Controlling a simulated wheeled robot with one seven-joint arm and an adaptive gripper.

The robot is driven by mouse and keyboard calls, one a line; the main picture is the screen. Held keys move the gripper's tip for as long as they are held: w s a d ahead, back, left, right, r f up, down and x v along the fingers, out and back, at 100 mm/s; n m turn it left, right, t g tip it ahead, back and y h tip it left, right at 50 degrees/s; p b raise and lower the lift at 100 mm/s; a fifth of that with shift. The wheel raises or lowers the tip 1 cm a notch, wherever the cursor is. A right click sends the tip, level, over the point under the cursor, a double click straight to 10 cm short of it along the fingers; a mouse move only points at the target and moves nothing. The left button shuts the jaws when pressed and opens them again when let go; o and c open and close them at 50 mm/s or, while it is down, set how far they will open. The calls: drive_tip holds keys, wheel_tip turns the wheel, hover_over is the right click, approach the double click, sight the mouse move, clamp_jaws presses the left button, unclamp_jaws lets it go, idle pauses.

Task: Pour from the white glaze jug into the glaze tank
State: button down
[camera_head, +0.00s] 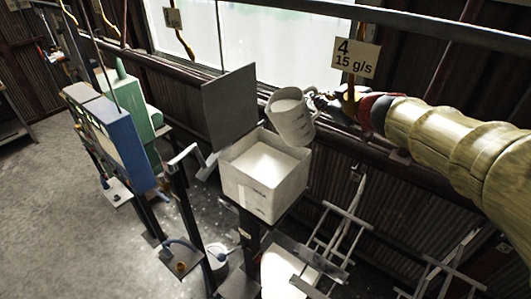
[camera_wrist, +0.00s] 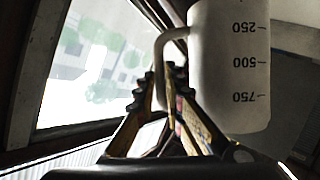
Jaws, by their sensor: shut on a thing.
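The white glaze jug (camera_head: 291,115) is held tilted above the back right edge of the glaze tank, its mouth toward the tank. White shows inside its mouth; I cannot tell whether any stream falls. The glaze tank (camera_head: 254,193) is a pale square box on a stand, with a white surface inside. My gripper (camera_head: 318,101) is at the right of the jug, shut on its handle. In the wrist view my gripper (camera_wrist: 165,82) has its fingers at the handle, and the jug (camera_wrist: 228,75) shows graduations of 250, 500 and 750.
A dark square panel (camera_head: 230,105) stands upright at the tank's back left. A sign (camera_head: 356,57) reading "4, 15 g/s" hangs above my arm. A blue box (camera_head: 118,140) and a green machine (camera_head: 132,103) stand left. White hanging frames (camera_head: 338,228) are at lower right.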

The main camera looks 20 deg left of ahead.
sight(314, 88)
drive_tip(key=shift+s+a+r+n+t+h, duration=0.15)
drive_tip(key=shift+r+n+t+h, duration=0.15)
drive_tip(key=shift+r+n, duration=0.45)
idle(1.3)
drive_tip(key=shift+s+a+r+n+t+b, duration=0.15)
drive_tip(key=shift+r+n+t+b, duration=0.15)
drive_tip(key=shift+r+b, duration=0.2)
idle(0.9)
drive_tip(key=shift+s+a+r+n+t+b, duration=0.3)
drive_tip(key=shift+n+b, duration=0.35)
drive_tip(key=shift+b, duration=0.55)
idle(1.1)
drive_tip(key=shift+s+a+n+t+h+b, duration=0.3)
drive_tip(key=shift+n+h+b, duration=0.1)
drive_tip(key=shift+b, duration=0.7)
idle(1.2)
